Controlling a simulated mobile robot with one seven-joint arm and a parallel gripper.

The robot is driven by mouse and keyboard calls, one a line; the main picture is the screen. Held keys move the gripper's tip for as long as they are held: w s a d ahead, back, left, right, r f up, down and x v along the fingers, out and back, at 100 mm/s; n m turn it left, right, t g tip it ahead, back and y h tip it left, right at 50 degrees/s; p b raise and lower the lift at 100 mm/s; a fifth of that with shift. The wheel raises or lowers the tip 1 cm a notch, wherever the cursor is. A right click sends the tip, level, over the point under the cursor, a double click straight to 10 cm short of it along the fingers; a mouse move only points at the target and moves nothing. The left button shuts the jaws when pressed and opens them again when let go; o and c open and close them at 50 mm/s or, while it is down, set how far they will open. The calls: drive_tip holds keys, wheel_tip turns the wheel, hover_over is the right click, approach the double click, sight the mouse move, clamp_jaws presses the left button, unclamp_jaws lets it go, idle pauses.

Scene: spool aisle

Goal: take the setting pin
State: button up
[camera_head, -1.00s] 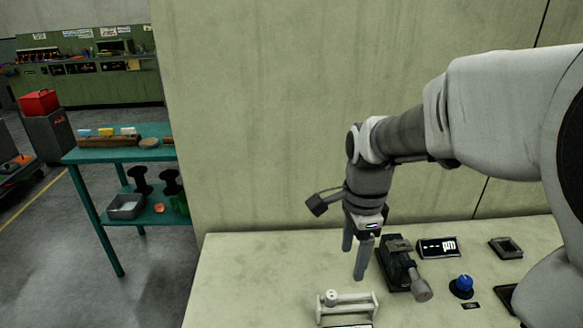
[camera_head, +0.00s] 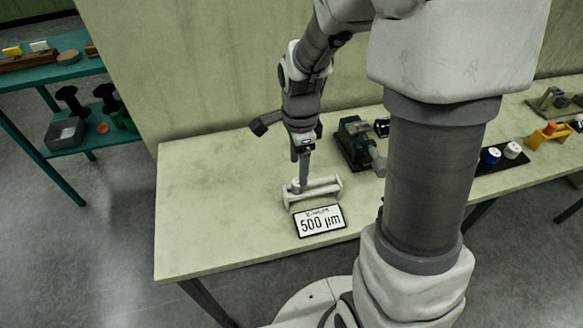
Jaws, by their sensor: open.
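A small pale stand (camera_head: 322,191) with a crossbar between two end pieces sits on the bench. The setting pin (camera_head: 295,186) appears as a light, round-topped piece at the left end of this stand. My gripper (camera_head: 302,172) points straight down over that left end. Its fingers are open, seen nearly edge-on, with the tips beside or just behind the pin's top. I cannot tell whether they touch it. The fingers partly overlap the pin and stand.
A sign reading 500 µm (camera_head: 320,220) lies in front of the stand. A dark device with a grey cylinder (camera_head: 355,145) stands close to the right. The bench (camera_head: 210,190) is clear to the left. Blue and white knobs (camera_head: 491,156) are farther right.

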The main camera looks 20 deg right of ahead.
sight(297, 182)
drive_tip(key=shift+w+f+b, duration=0.2)
drive_tip(key=shift+f+b, duration=0.1)
drive_tip(key=shift+f, duration=2.95)
clamp_jaws()
